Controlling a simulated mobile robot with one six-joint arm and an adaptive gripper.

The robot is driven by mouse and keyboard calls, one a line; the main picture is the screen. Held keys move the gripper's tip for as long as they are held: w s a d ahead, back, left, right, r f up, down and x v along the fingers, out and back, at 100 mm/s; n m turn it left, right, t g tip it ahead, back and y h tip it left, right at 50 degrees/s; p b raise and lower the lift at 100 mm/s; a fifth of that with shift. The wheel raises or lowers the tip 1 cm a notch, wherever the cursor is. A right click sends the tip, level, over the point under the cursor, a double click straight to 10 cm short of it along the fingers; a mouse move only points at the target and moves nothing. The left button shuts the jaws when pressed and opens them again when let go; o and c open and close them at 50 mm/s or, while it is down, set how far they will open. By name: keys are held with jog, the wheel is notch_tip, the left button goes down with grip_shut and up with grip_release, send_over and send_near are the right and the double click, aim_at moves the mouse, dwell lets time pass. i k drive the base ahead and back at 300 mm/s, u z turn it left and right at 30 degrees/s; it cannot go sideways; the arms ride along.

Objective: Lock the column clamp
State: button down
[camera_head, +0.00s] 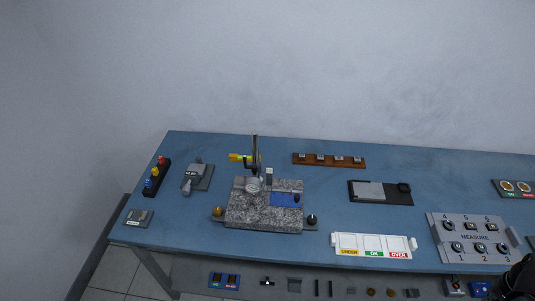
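A gauge stand with a speckled granite base (262,218) stands on the left half of the blue table. A dark upright column (255,153) rises at the back of the base. A yellow clamp handle (236,157) sticks out to the left from the column; whether the clamp is tight or loose cannot be told. A round dial gauge (253,186) hangs low in front of the column. A dark part of my arm or gripper (518,282) shows at the lower right corner, far from the stand. Its fingers cannot be made out.
A blue pad (285,199) lies on the granite. A white sorting tray (373,244) and a grey MEASURE panel (470,238) stand to the right. A wooden block rack (329,160) is behind. Knobs (157,175) and a grey device (197,177) stand at left.

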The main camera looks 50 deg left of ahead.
aim_at(246, 166)
jog(key=z, duration=0.15)
jog(key=k, duration=1.4)
jog(key=u, duration=1.65)
jog(key=i, duration=0.8)
jog(key=z, duration=0.1)
